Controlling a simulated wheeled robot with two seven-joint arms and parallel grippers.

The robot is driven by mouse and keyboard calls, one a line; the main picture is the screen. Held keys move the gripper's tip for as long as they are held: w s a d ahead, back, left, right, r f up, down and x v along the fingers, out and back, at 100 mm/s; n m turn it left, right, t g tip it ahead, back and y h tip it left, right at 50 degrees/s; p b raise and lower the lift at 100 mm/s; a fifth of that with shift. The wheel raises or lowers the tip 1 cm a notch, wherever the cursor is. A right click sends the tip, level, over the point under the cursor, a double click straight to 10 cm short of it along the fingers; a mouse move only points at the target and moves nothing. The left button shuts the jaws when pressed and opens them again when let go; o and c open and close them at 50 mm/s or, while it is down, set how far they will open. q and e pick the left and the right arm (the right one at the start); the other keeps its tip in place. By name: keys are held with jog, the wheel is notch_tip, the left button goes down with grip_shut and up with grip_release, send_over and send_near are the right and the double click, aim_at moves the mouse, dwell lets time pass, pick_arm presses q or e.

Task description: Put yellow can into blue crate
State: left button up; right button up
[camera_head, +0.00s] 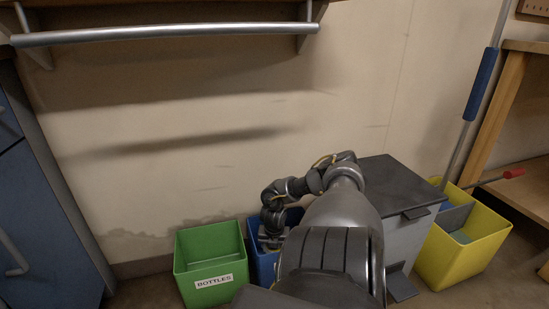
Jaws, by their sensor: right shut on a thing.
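The blue crate (264,268) stands on the floor just right of the green bin, largely covered by my right arm. My right gripper (271,241) points down at the blue crate's opening, by its left side. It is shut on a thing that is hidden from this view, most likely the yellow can. I see no yellow can anywhere else. How deep the fingertips are in the crate I cannot tell. My left gripper is not in view.
A green bin (211,283) labelled BOTTLES stands left of the blue crate. A grey bin with a dark lid (392,184) and a yellow bin (466,262) stand to the right. A wall rail (170,34) runs above. A blue cabinet (40,220) is at the left.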

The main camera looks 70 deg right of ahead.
notch_tip(320, 180, down, 2)
jog(key=shift+f+b, duration=0.15)
jog(key=shift+b, duration=0.25)
jog(key=o, duration=1)
jog(key=shift+c, duration=0.2)
